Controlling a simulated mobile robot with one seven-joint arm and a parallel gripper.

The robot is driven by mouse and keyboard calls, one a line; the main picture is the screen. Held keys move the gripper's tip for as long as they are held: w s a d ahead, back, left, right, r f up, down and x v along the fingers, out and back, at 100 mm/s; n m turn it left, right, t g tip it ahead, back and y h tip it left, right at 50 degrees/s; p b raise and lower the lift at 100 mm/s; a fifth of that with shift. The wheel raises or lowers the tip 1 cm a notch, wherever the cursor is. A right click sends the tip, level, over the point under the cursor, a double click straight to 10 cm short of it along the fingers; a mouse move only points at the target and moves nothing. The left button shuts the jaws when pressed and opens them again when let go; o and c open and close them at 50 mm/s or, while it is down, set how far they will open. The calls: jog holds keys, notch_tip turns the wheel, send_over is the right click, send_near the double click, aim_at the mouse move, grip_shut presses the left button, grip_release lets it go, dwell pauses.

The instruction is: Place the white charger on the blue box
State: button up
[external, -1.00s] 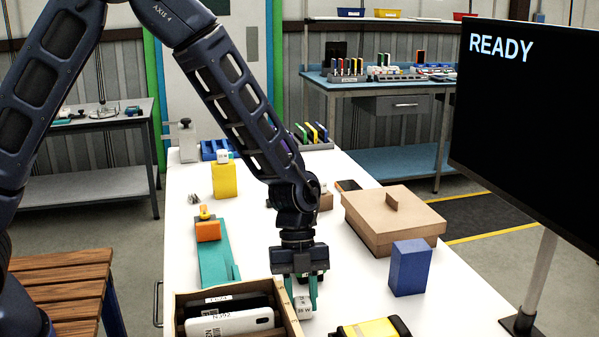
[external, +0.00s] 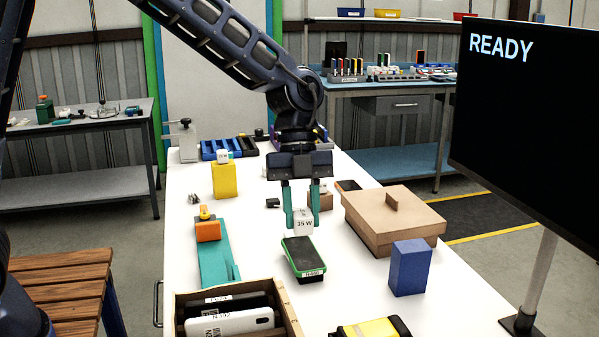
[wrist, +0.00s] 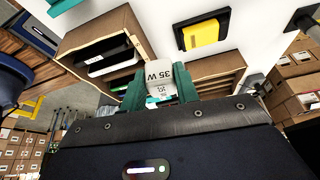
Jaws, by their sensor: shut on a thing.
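The white charger (external: 304,224), marked 35 W, is held between the teal fingers of my gripper (external: 301,218), above the white table. The wrist view also shows the charger (wrist: 160,73) between the fingertips of my gripper (wrist: 160,86). The blue box (external: 410,267) stands upright on the table to the right of the charger and nearer the camera, apart from it. Its visible top is bare. The blue box is not clear in the wrist view.
A green-edged black device (external: 303,258) lies below and in front of the charger. A closed cardboard box (external: 393,222) stands right, behind the blue box. A yellow box (external: 226,181) carries another white block. A wooden crate (external: 289,306) and yellow-black item (external: 372,328) are in front.

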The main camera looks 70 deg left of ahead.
notch_tip(320, 180, up, 12)
jog(key=n, duration=0.1)
send_over(413, 246)
jog(key=a, duration=0.1)
jog(key=f, duration=2)
jog(key=shift+a, duration=0.2)
jog(key=shift+f, duration=0.15)
jog(key=o, duration=1)
